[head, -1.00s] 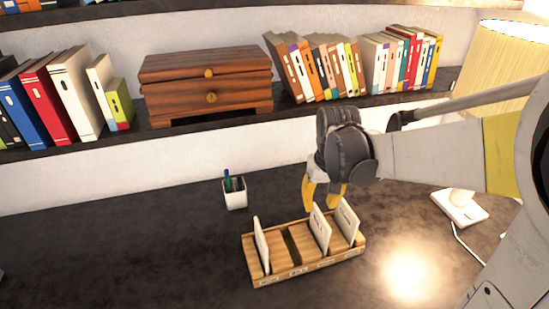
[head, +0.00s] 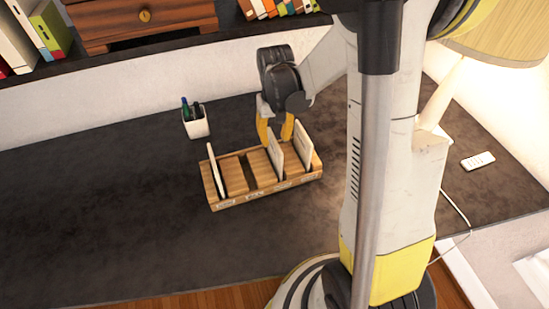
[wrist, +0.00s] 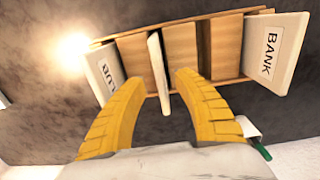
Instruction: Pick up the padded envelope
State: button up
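A wooden sorter (head: 236,180) on the dark desk holds three upright, pale flat pieces. The left one (head: 216,170) reads BANK in the wrist view (wrist: 270,52). The middle one (head: 275,153) shows nearly edge-on in the wrist view (wrist: 158,72). The right one (head: 303,142) carries a partly hidden label ending in "LUB" (wrist: 108,72). I cannot tell which is the padded envelope. My gripper (head: 275,135) is open and empty, its yellow fingers just behind and above the middle piece. In the wrist view my gripper (wrist: 150,80) has the middle piece's edge between its fingertips.
A white pen cup (head: 196,123) stands behind the sorter's left end. A shelf (head: 100,75) with books and a wooden chest (head: 145,20) runs above the desk's back. A lamp (head: 447,95) and a white remote-like object (head: 478,161) are at right. The desk left of the sorter is clear.

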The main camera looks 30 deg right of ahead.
notch_tip(320, 180, down, 3)
jog(key=shift+w+f+b, duration=0.15)
jog(key=shift+f+b, duration=0.05)
jog(key=shift+b, duration=0.25)
jog(key=shift+r, duration=0.1)
grip_shut()
jog(key=shift+r+p, duration=0.3)
jog(key=shift+r, duration=0.2)
jog(key=r, duration=0.1)
jog(key=r+p, duration=0.1)
jog(key=r, duration=0.1)
jog(key=shift+s+r, duration=0.35)
jog(key=shift+r, duration=0.05)
jog(key=s+r+p, duration=0.3)
jog(key=s+r, duration=0.3)
jog(key=s, duration=0.5)
jog(key=shift+d+r, duration=0.1)
